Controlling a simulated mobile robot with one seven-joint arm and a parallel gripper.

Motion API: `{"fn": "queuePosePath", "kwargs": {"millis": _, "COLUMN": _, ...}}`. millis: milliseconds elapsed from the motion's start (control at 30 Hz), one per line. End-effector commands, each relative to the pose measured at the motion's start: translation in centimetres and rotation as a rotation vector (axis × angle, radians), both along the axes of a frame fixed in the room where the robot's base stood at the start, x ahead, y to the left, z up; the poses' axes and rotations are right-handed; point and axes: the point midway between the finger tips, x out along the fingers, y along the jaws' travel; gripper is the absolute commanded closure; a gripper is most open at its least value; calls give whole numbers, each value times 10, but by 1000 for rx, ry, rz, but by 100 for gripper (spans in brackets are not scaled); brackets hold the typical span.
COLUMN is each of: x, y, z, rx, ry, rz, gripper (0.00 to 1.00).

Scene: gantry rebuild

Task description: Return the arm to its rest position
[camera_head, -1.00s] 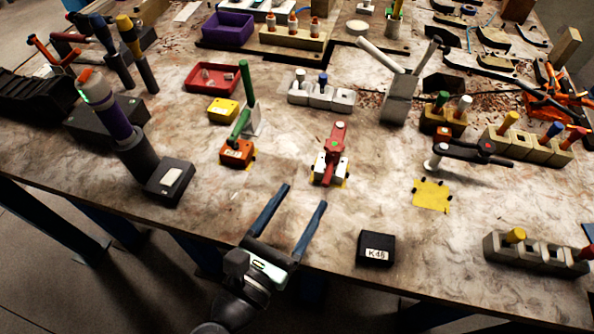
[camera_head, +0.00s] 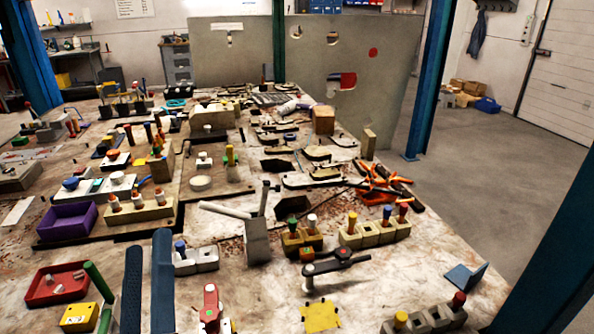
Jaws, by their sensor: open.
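My gripper (camera_head: 147,290) shows at the lower left, close to the camera. Its two blue fingers point up and stand apart with a gap between them, and nothing is held there. The rest of my arm is below the picture's edge and hidden. The fingers appear in front of the workbench (camera_head: 265,300) and cover part of it, beside a green-handled tool (camera_head: 98,284) and a red clamp (camera_head: 211,305). I cannot tell how high the fingers are above the bench.
A red tray (camera_head: 40,296), a purple bin (camera_head: 66,222) and a grey holder with rods (camera_head: 257,240) stand on the crowded bench. Grey blocks with coloured pegs (camera_head: 440,318) sit near its right edge. A blue post (camera_head: 545,250) rises at the right.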

Motion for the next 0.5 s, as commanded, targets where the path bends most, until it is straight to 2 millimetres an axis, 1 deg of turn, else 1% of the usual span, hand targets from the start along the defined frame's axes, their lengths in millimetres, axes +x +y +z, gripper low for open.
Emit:
{"fn": "queuePosePath", "kwargs": {"millis": 33, "x": 1, "y": -5, "z": 51, "rx": -137, "ry": -121, "rz": -77, "gripper": 30}}
{"fn": "queuePosePath", "kwargs": {"millis": 67, "x": 1, "y": -7, "z": 75, "rx": -232, "ry": -187, "rz": -132, "gripper": 30}}
{"fn": "queuePosePath", "kwargs": {"millis": 100, "x": -1, "y": -9, "z": 107, "rx": -367, "ry": -275, "rz": -220, "gripper": 30}}
{"fn": "queuePosePath", "kwargs": {"millis": 167, "x": -3, "y": -17, "z": 152, "rx": -586, "ry": -395, "rz": -381, "gripper": 30}}
{"fn": "queuePosePath", "kwargs": {"millis": 200, "x": -4, "y": -23, "z": 180, "rx": -733, "ry": -458, "rz": -502, "gripper": 30}}
{"fn": "queuePosePath", "kwargs": {"millis": 267, "x": -5, "y": -37, "z": 217, "rx": -949, "ry": -527, "rz": -697, "gripper": 30}}
{"fn": "queuePosePath", "kwargs": {"millis": 300, "x": -5, "y": -49, "z": 239, "rx": -1090, "ry": -552, "rz": -832, "gripper": 30}}
{"fn": "queuePosePath", "kwargs": {"millis": 367, "x": -6, "y": -69, "z": 268, "rx": -1282, "ry": -559, "rz": -1028, "gripper": 30}}
{"fn": "queuePosePath", "kwargs": {"millis": 400, "x": -7, "y": -84, "z": 286, "rx": -1396, "ry": -545, "rz": -1149, "gripper": 30}}
{"fn": "queuePosePath", "kwargs": {"millis": 500, "x": -12, "y": -119, "z": 318, "rx": -1627, "ry": -468, "rz": -1399, "gripper": 30}}
